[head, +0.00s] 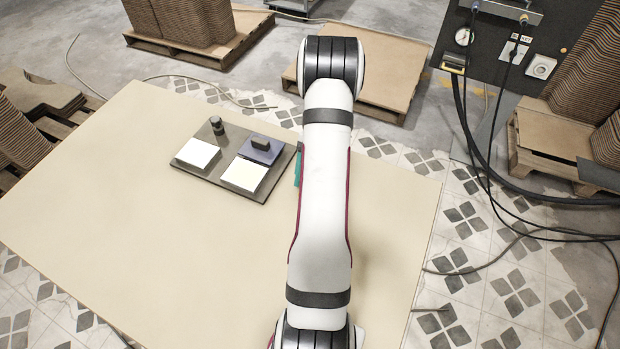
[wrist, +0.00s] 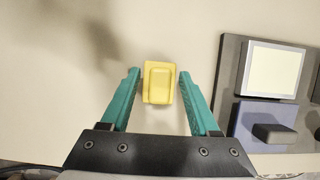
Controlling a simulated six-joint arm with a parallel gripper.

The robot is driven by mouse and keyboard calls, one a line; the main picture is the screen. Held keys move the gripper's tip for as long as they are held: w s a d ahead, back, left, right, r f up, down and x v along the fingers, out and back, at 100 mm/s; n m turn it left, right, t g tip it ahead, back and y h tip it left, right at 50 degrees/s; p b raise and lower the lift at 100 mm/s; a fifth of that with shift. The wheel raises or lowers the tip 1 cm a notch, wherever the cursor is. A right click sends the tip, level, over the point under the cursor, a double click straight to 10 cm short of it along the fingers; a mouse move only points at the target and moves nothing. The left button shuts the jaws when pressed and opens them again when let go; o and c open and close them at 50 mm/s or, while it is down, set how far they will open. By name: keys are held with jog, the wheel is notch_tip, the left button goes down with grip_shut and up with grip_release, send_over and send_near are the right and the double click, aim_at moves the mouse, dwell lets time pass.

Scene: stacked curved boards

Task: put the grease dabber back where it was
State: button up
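A yellow block (wrist: 158,82) with a raised, rounded-edge centre lies on the pale table in the wrist view. My gripper (wrist: 158,72) is open, with its teal fingers on either side of the block and a gap at each side. In the head view my arm hides the block and most of the gripper; a bit of teal finger (head: 298,167) shows at the arm's left edge. A grey tray (head: 217,187) holds a dark cylinder (head: 217,125) and a blue pad with a dark block (head: 260,142) on it. I cannot tell which piece is the grease dabber.
The tray also carries two white-topped blocks, one left (head: 198,153) and one front (head: 243,174). In the wrist view the tray (wrist: 226,85) lies right of my gripper. The table (head: 130,230) is clear in front of and left of the tray.

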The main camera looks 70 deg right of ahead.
jog(key=v, duration=1.2)
jog(key=w+a+r+n+h, duration=0.1)
jog(key=w+a+r+n, duration=0.1)
jog(key=w+a+r, duration=0.45)
jog(key=w+a+r+n, duration=0.2)
jog(key=w+a, duration=0.1)
jog(key=a, duration=0.6)
jog(key=s+a+r+n+h, duration=0.1)
jog(key=s+a+n, duration=0.15)
jog(key=a, duration=0.65)
jog(key=s+a+r+n+h, duration=0.1)
jog(key=a+r+n, duration=0.15)
jog(key=a, duration=0.65)
jog(key=s+a+f+n, duration=0.3)
jog(key=s+a+f, duration=0.1)
jog(key=s+a, duration=0.4)
jog(key=shift+s+a, duration=0.35)
jog(key=shift+s, duration=0.25)
